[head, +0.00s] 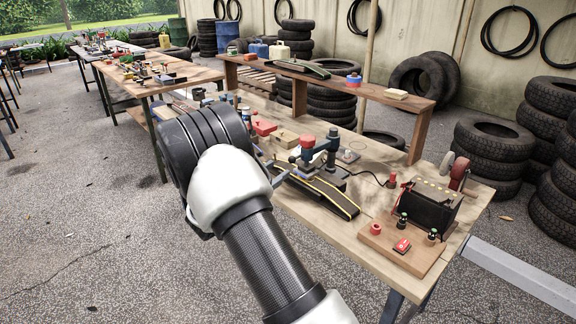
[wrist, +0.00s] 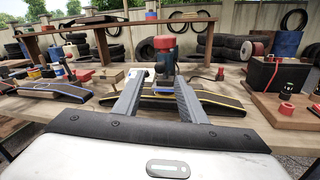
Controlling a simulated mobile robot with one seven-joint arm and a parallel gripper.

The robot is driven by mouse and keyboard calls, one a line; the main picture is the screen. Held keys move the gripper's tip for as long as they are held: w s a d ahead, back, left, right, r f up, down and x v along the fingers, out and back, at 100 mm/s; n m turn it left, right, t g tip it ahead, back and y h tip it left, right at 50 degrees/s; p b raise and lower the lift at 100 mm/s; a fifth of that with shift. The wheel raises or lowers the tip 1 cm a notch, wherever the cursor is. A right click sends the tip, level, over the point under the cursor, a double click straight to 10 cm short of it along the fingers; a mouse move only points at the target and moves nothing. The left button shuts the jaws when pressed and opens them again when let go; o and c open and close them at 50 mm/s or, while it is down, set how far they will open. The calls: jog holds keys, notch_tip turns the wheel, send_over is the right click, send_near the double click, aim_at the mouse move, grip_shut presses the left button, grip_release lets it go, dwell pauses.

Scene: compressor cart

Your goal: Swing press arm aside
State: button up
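The press arm (head: 328,150) is a dark blue-teal column and arm with a red head (head: 307,142). It stands over a dark ramp-shaped piece with yellow edge lines (head: 335,194) on the wooden workbench. In the wrist view the press arm (wrist: 165,63) stands upright straight ahead, its red head at the top. My gripper (wrist: 159,76) is open, its two grey fingers apart and pointing toward the press from the near side. I see nothing between the fingers. In the head view my arm covers most of the gripper and part of the bench.
A black battery-like box (head: 422,208) and a wooden board (head: 378,240) with small red and black parts sit at the bench's right. A raised shelf (head: 390,97) runs behind. A second ramp with blue edging (wrist: 48,92) lies left in the wrist view. Tyre stacks (head: 490,150) stand beyond.

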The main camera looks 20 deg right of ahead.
aim_at(290, 161)
jog(key=x, duration=0.7)
jog(key=shift+b, duration=0.4)
grip_shut()
